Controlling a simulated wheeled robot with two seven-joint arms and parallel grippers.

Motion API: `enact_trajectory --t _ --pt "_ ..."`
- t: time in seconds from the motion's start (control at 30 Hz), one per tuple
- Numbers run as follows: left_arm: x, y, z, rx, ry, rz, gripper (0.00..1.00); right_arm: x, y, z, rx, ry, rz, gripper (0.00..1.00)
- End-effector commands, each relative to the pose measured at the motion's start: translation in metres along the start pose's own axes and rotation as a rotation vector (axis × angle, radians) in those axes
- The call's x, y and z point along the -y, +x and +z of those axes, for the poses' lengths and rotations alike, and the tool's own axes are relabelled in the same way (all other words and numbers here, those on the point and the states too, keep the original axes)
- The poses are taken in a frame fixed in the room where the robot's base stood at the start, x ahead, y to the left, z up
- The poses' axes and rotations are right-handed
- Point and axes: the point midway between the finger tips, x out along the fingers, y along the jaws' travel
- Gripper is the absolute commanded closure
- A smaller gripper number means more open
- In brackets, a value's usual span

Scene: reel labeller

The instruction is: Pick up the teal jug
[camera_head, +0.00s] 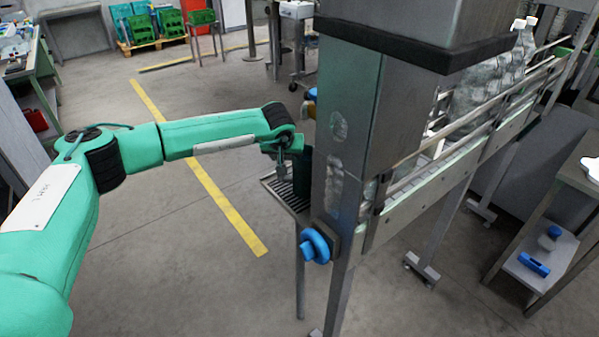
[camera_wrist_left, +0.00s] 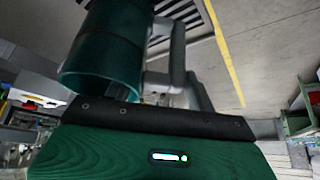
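The dark teal jug (camera_head: 303,178) stands at the end of the machine on a small slatted stand (camera_head: 272,184), partly hidden by the steel post. In the left wrist view the jug (camera_wrist_left: 108,45) is large, with its round rim toward the camera. My left gripper (camera_head: 283,178) is just to the left of the jug in the head view. Its grey fingers (camera_wrist_left: 165,78) show right beside the jug in the left wrist view. Whether they are closed on a handle or touch the jug cannot be made out. My right gripper is out of view.
The steel post (camera_head: 345,150) with a blue knob (camera_head: 316,246) stands close to the right of the jug. A conveyor with clear bottles (camera_head: 490,80) runs behind it. The floor left of the stand, with a yellow line (camera_head: 200,170), is clear.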

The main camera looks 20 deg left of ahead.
Motion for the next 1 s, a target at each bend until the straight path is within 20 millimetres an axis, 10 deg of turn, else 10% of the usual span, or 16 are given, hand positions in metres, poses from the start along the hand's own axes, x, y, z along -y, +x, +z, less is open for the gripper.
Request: enact_trajectory --t 0.27,1.0 --pt "0.000 0.000 0.000 0.000 0.000 0.000 1.00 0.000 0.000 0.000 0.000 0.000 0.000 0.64" --pt "-0.001 -0.031 -0.019 -0.006 -0.002 0.002 1.00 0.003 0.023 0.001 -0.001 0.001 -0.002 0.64"
